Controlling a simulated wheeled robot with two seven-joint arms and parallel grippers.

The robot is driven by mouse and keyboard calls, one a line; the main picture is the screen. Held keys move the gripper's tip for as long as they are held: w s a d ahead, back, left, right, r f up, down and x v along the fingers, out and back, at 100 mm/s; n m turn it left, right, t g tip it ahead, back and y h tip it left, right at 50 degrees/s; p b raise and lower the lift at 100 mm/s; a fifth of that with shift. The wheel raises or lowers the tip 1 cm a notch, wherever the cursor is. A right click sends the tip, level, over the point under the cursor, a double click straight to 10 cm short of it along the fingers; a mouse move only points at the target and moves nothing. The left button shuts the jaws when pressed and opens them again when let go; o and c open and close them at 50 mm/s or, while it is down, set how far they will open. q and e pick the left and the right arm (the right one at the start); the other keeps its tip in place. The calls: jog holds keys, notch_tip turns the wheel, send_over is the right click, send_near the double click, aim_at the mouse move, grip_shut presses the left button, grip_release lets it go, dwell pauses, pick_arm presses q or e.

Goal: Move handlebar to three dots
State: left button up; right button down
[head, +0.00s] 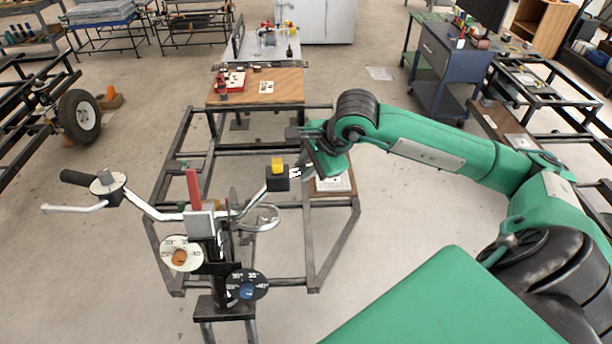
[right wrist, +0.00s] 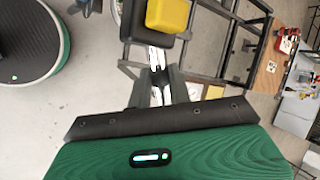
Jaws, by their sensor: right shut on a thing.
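The handlebar (head: 150,208) is a silver bar with black grips on a black stand in the left half of the head view. A red upright piece (head: 193,188) rises at its middle. Below it are a white dial (head: 181,254) and a dark dial (head: 247,285) with marks too small to read as dots. My right gripper (head: 296,172) is at the handlebar's right end, beside the black block with a yellow top (head: 278,167). In the right wrist view the gripper (right wrist: 160,88) is shut on the silver handlebar part below the black and yellow block (right wrist: 168,15). My left gripper does not show.
A dark metal frame (head: 335,240) stands behind and right of the handlebar. A wooden-topped table (head: 285,82) with a red box (head: 233,81) is farther back. A blue cabinet (head: 447,65) is at the back right. Open floor lies left of the stand.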

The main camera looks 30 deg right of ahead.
jog(key=shift+s+a+r, duration=0.1)
jog(key=shift+s, duration=0.05)
jog(key=c, duration=1.3)
grip_release()
jog(key=shift+s, duration=0.15)
jog(key=shift+r, duration=0.3)
jog(key=b+v, duration=0.3)
jog(key=v, duration=1)
jog(key=shift+s, duration=0.15)
